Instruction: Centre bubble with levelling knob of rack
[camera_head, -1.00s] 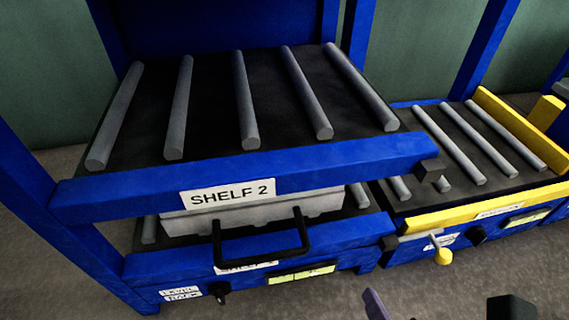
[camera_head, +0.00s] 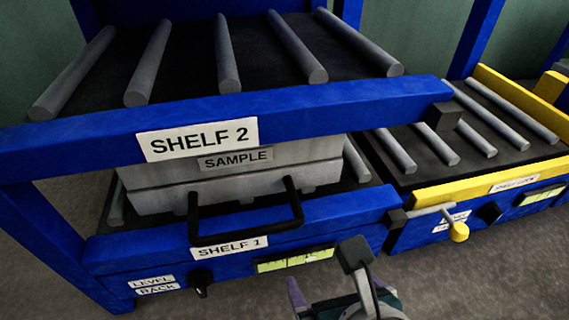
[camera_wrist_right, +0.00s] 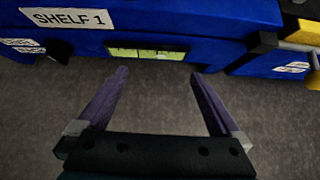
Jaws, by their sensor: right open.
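The black levelling knob (camera_head: 201,279) sits low on the blue front of the rack (camera_head: 330,219), right of the "LEVEL RACK" labels (camera_head: 154,285). It shows partly in the right wrist view (camera_wrist_right: 59,49). The yellow-green bubble level (camera_head: 295,260) is on the same front under the "SHELF 1" label; it also shows in the right wrist view (camera_wrist_right: 147,54). The bubble's position is too small to tell. My right gripper (camera_wrist_right: 160,82) is open and empty, below and in front of the level, right of the knob and apart from it. My left gripper is out of view.
A grey sample box (camera_head: 235,178) with a black handle (camera_head: 250,225) in front sits on shelf 1. Shelf 2 (camera_head: 290,130) overhangs it. Floor in front is clear.

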